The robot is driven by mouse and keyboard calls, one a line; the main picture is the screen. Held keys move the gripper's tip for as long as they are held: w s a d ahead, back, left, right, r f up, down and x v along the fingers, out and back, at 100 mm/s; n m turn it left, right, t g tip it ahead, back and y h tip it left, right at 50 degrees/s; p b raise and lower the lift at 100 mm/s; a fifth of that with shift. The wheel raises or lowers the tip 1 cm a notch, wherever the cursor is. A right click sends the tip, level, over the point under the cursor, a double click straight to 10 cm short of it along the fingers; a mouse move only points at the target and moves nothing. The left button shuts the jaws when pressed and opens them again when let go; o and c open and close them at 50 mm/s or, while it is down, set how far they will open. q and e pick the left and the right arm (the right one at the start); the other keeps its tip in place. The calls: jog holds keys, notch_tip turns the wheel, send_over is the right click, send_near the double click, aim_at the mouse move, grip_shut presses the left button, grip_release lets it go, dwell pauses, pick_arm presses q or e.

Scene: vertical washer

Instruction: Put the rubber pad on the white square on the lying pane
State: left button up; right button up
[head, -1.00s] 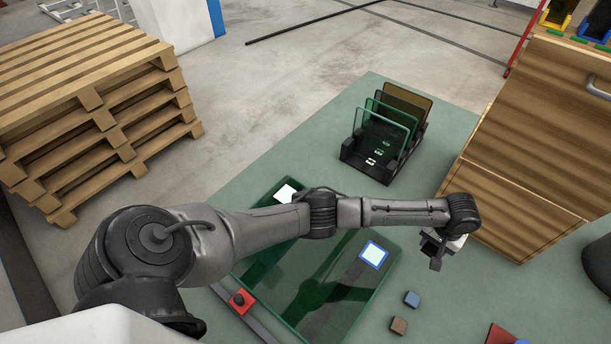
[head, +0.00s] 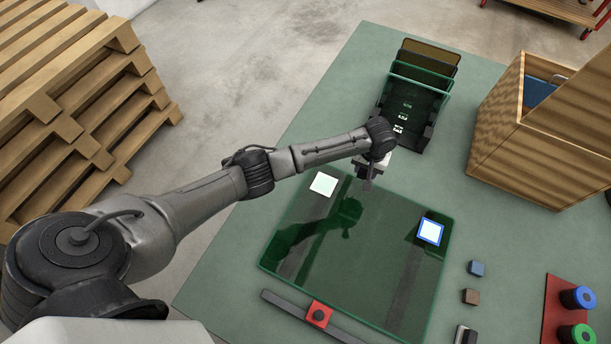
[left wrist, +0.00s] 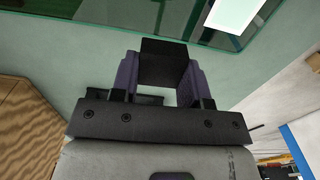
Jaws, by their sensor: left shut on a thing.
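The lying pane (head: 340,255) is a dark green glass sheet flat on the green table. A plain white square (head: 323,184) lies at its far left corner; a white square with a blue border (head: 430,232) lies near its right edge. My left gripper (head: 368,184) hangs over the pane's far edge, right of the plain white square. In the left wrist view its fingers (left wrist: 160,82) are shut on a dark block, apparently the rubber pad (left wrist: 163,62). A white square (left wrist: 232,14) shows at the top of that view. The right gripper is out of view.
A black rack (head: 408,115) with upright panes stands behind the pane. A wooden cabinet (head: 540,130) stands at the right.

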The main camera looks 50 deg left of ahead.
aim_at(325, 183)
pick_arm(q)
jog(key=s+a+f+b, duration=0.1)
jog(key=s+a+f, duration=0.1)
jog(key=s+a+f+b, duration=0.1)
jog(key=a+f, duration=0.1)
jog(key=shift+s+a+f+b, duration=0.15)
jog(key=shift+s+a+b, duration=0.25)
jog(key=s+a, duration=0.1)
jog(key=a+f+b, duration=0.1)
jog(key=s+a+f, duration=0.1)
jog(key=a, duration=0.1)
jog(key=shift+s+f, duration=0.1)
jog(key=shift+s, duration=0.25)
jog(key=shift+s+a+f+b, duration=0.25)
jog(key=shift+s+f+b, duration=0.05)
jog(key=shift+b, duration=0.15)
notch_tip(325, 183, down, 4)
jog(key=b, duration=0.3)
jog(key=shift+a, duration=0.1)
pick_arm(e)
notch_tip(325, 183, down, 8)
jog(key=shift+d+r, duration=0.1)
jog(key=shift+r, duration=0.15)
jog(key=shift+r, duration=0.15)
pick_arm(q)
jog(key=o, duration=0.9)
jog(key=shift+f, duration=0.1)
